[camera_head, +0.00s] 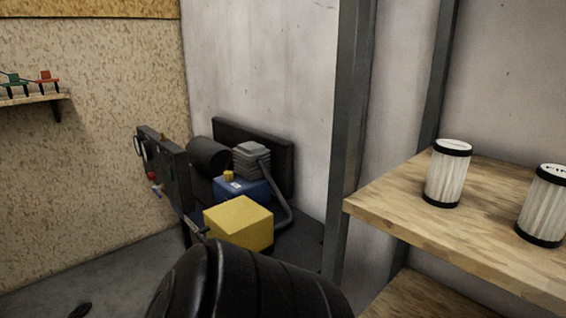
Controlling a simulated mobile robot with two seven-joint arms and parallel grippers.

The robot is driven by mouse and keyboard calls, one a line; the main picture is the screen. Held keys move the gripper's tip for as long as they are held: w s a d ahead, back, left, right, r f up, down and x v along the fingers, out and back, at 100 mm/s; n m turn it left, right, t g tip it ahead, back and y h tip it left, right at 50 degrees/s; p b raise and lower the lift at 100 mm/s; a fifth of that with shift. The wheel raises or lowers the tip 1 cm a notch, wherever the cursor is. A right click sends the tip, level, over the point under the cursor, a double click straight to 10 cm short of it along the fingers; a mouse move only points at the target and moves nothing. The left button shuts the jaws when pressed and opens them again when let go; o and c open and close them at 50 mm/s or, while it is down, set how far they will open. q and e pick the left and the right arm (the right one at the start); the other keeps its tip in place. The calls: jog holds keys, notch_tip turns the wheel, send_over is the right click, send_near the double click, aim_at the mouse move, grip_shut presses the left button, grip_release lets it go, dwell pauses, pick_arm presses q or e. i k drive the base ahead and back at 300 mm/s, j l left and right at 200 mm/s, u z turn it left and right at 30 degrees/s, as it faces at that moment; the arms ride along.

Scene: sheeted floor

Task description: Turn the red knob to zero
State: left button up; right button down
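A small red knob (153,176) shows on the left face of a dark upright panel (167,170). The panel is the front of a machine in the corner, left of centre. The knob is small and seen from the side, so its setting cannot be read. Something small and pale blue sits just below it. Neither my left nor my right gripper is in view.
The machine has a blue part (243,190) and a yellow block (239,222). A large black rounded shape (245,285) at bottom centre hides its lower front. At right, wooden shelving (480,240) with a dark post (349,130) holds two white-and-black canisters (447,175). Floor shows at lower left.

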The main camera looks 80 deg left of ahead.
aim_at(151, 176)
jog(key=u, duration=0.9)
jog(key=l+u, duration=0.15)
jog(key=u, duration=0.3)
jog(key=i+u, duration=0.1)
jog(key=u, duration=0.35)
jog(key=l+u, duration=0.1)
jog(key=u, duration=0.8)
jog(key=l+u, duration=0.1)
jog(key=u, duration=0.75)
jog(key=k, duration=0.05)
